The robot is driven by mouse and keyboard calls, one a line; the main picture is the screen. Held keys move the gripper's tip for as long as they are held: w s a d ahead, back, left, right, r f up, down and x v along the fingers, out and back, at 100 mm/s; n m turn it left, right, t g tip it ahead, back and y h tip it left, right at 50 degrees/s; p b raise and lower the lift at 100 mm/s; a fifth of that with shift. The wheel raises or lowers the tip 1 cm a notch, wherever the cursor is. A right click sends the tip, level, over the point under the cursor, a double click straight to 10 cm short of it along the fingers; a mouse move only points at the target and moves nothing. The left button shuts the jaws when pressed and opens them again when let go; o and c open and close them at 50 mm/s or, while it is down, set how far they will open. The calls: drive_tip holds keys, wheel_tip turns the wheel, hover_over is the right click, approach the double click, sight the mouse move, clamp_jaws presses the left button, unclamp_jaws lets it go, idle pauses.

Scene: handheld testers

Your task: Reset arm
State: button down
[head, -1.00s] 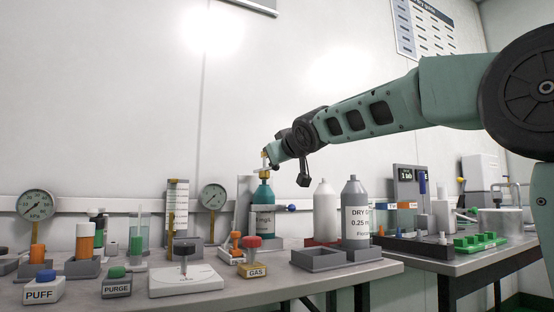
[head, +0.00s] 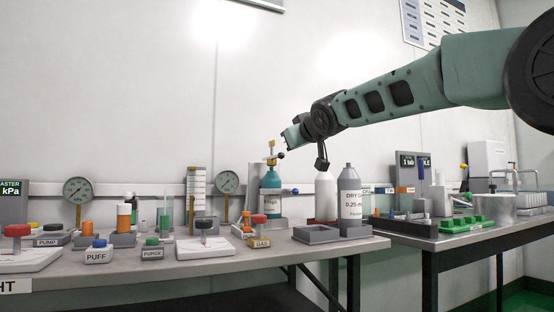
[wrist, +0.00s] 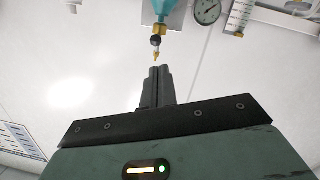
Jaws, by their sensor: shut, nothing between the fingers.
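My gripper (head: 286,136) is at the end of my raised green arm, above and a little right of a teal bottle (head: 270,196) with a brass valve (head: 271,150) on top. In the wrist view my gripper's fingers (wrist: 156,70) are shut and empty. The teal bottle (wrist: 162,8) shows upside down there, with its brass nozzle (wrist: 156,56) just beyond the fingertips and apart from them as far as I can see. In the head view the fingers themselves are too small to make out.
The bench (head: 120,262) carries gauges, labelled buttons, a white bottle (head: 325,197) and a grey bottle (head: 350,200) labelled DRY. A second bench (head: 470,238) at right holds a green rack (head: 466,224) and devices.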

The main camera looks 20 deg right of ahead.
drive_tip(key=s+a+f+g+y+p, duration=0.1)
drive_tip(key=s+a+f+g+p, duration=0.1)
drive_tip(key=s+a+f, duration=0.2)
drive_tip(key=s+a+f+n+g+y+p, duration=0.1)
drive_tip(key=s+a+f+g, duration=0.2)
drive_tip(key=a+f, duration=0.5)
drive_tip(key=s+a+f+g+y+p, duration=0.1)
drive_tip(key=s+a+f+g+p, duration=0.1)
drive_tip(key=s+a+f, duration=0.3)
drive_tip(key=shift+s+a+f+n+g+y+p, duration=0.15)
drive_tip(key=shift+a+f+n+g+y, duration=0.1)
drive_tip(key=shift+f, duration=0.8)
drive_tip(key=shift+a+f+n+g+y+p, duration=0.15)
drive_tip(key=shift+a+f+g, duration=0.1)
drive_tip(key=shift+f, duration=0.75)
drive_tip(key=s+a+f+n+g+p, duration=0.1)
drive_tip(key=s+a+f+g, duration=0.1)
drive_tip(key=s+f, duration=0.4)
drive_tip(key=s+a+f+g+p, duration=0.2)
drive_tip(key=s+f+g, duration=0.1)
drive_tip(key=s, duration=0.5)
drive_tip(key=s+d+f+n+g+h+p, duration=0.1)
drive_tip(key=s+f+g+p, duration=0.1)
drive_tip(key=s, duration=0.6)
drive_tip(key=s+d+f+g+h+p, duration=0.1)
drive_tip(key=s+f+g+p, duration=0.1)
drive_tip(key=s, duration=0.6)
wheel_tip(320, 180, up, 36)
drive_tip(key=p, duration=3.6)
drive_tip(key=shift+w, duration=0.3)
